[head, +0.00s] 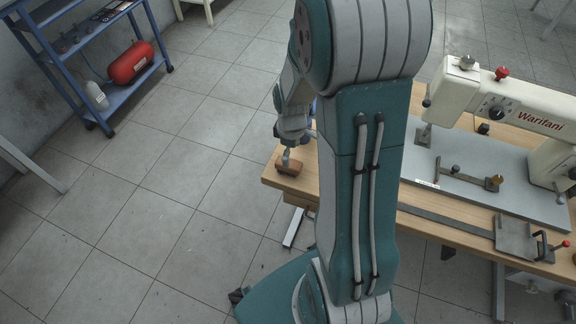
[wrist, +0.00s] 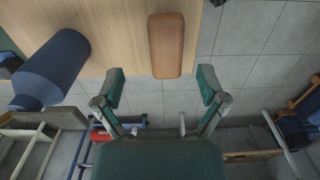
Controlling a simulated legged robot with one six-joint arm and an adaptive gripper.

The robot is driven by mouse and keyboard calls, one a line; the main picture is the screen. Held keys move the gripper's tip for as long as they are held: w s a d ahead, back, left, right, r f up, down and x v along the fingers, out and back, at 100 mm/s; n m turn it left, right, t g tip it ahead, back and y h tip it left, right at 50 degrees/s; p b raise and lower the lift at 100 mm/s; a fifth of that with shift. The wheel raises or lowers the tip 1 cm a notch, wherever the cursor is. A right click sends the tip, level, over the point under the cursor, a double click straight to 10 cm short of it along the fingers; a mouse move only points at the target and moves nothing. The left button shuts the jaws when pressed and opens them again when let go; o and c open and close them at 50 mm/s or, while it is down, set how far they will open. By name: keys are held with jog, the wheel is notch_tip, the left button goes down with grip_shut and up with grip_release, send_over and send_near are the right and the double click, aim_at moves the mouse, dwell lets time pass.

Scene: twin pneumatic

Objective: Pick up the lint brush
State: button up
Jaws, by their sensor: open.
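The lint brush appears to be the brown wooden block (wrist: 166,45) lying near the table's edge in the wrist view. It also shows in the head view as a small brown block (head: 289,166) at the table's left corner. My gripper (wrist: 161,83) is open and empty in the wrist view, its two fingers spread wider than the block. The block appears ahead of and between the fingers, apart from both. In the head view my gripper (head: 286,155) is just above the block; any contact there is too small to tell. The block's underside is hidden.
A blue cone-shaped spool (wrist: 52,68) stands left of the block in the wrist view. The wooden table (head: 450,243) carries a cream sewing machine (head: 520,107) and a metal plate (head: 470,165) to the right. A blue cart (head: 82,45) with a red tank (head: 130,63) stands far left.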

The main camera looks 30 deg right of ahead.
aim_at(295, 168)
jog(key=f, duration=0.2)
jog(key=a+f, duration=0.1)
jog(key=f, duration=0.1)
jog(key=shift+d+f, duration=0.15)
jog(key=shift+f, duration=0.35)
grip_shut()
